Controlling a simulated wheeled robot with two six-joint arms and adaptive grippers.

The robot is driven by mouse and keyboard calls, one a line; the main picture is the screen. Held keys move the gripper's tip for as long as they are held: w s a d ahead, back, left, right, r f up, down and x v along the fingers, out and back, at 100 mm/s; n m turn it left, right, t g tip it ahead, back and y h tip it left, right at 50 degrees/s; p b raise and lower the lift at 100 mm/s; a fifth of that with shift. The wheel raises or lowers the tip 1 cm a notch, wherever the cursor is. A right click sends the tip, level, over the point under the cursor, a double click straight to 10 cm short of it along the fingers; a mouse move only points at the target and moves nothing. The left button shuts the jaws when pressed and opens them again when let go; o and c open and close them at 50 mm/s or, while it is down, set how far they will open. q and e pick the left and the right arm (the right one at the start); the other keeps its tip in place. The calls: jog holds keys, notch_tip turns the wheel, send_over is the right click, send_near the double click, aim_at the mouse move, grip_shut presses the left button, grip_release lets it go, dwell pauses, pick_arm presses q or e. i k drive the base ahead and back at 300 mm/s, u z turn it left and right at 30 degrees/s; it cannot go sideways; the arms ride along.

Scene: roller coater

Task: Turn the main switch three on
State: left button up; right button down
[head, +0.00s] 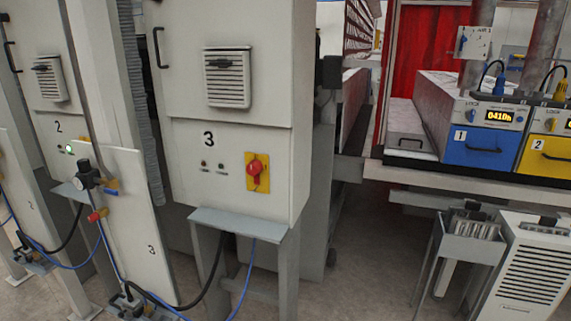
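Cabinet 3 (230,150) stands upright in the middle left of the head view, pale grey with a black "3" on its front. Its main switch (255,170) is a red rotary knob on a yellow plate, right of the number. The red handle looks roughly upright. Two small indicator lamps (212,165) left of the switch look dark. Neither of my grippers shows in the head view.
Cabinet 2 (55,120) at the left has a lit green lamp (69,149). Valves, hoses and a panel (120,220) stand in front between the cabinets. At the right are a blue drawer unit (478,148), a yellow one (546,158) and a grey bin (470,245).

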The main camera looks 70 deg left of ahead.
aim_at(253, 169)
jog(key=u, duration=0.45)
jog(key=i, duration=0.95)
jog(key=u, duration=0.8)
